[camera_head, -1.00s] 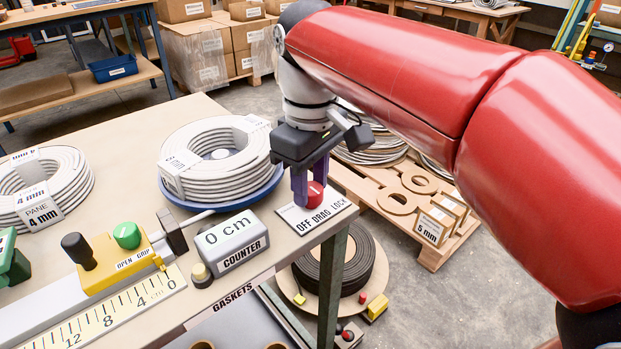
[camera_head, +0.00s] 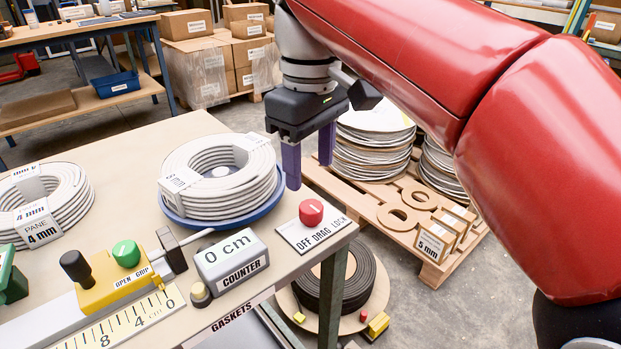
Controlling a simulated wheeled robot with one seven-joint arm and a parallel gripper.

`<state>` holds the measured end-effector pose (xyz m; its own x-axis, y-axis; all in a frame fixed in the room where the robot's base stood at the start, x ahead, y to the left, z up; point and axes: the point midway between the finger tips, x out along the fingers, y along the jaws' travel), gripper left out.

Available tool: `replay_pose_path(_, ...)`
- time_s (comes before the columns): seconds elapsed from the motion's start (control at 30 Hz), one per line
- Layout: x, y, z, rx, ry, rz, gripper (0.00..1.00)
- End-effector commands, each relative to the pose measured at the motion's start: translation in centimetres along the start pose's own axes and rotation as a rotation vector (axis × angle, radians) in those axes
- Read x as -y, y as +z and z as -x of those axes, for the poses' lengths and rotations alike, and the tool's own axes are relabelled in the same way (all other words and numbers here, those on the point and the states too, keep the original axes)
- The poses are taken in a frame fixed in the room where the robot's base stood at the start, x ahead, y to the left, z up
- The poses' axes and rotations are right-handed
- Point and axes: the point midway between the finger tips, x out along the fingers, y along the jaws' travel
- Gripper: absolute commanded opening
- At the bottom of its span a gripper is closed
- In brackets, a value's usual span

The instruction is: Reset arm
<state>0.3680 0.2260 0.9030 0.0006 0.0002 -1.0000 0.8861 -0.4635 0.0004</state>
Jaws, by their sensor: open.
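My gripper (camera_head: 309,162) hangs from my red arm with its purple fingers apart and empty, pointing down. It is above the table's right corner, clear of the red knob (camera_head: 311,212). A coil of grey gasket (camera_head: 213,195) on a blue turntable (camera_head: 176,215) lies just left of the gripper.
The counter box (camera_head: 232,259) reads 0 cm. A yellow block (camera_head: 112,290) with a green knob marked "OPEN GRIP" sits by a ruler (camera_head: 125,320). Another coil (camera_head: 65,205) lies left. A pallet (camera_head: 431,268) with several discs stands on the floor beyond the table.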

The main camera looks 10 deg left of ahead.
Motion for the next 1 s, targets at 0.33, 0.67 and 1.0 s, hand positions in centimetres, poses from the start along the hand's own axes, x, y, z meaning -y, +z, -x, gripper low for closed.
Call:
replay_pose_path(0.33, 0.0, 0.0, 0.7, 0.001, 0.0, 0.0, 0.55)
replay_pose_path(0.67, -2.4, 6.2, -1.9, -0.093, 0.068, -0.258, 0.55)
replay_pose_path(1.0, -3.4, 19.9, -11.9, -0.334, 0.214, -0.847, 0.55)
